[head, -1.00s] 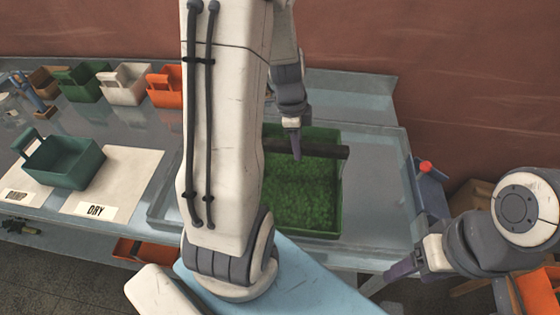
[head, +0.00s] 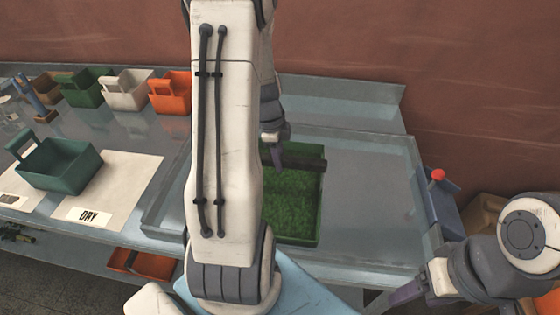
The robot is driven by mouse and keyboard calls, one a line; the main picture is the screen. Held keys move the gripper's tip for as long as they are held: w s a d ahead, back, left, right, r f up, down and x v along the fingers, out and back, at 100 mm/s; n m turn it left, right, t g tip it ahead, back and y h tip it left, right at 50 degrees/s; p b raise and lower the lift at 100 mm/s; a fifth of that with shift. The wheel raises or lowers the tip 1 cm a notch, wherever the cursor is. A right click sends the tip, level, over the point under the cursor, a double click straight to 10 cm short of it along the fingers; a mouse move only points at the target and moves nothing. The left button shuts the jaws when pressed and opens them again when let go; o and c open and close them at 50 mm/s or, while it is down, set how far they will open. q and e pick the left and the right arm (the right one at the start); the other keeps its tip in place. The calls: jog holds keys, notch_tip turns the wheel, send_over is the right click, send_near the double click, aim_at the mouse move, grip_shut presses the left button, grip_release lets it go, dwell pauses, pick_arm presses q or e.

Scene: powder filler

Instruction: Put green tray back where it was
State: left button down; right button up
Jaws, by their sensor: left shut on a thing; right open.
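A green tray (head: 292,205) filled with green granules is partly hidden behind my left arm. It is over or in the shallow metal basin (head: 375,200); I cannot tell whether it touches the bottom. My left gripper (head: 278,160) is shut on the tray at its dark handle bar (head: 312,163), along the far side. My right gripper (head: 405,293) is open and empty near the front right corner of the basin.
A teal tray (head: 62,165) stands across two white mats, one marked DRY (head: 125,180). Green (head: 85,88), white (head: 125,90) and orange (head: 170,93) trays line the back left. A red-topped blue post (head: 440,200) stands at right. The basin's right part is clear.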

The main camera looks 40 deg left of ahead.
pick_arm(q)
jog(key=shift+r, duration=0.1)
jog(key=c, duration=0.5)
grip_release()
jog(key=shift+f, duration=0.2)
jog(key=shift+r, duration=0.1)
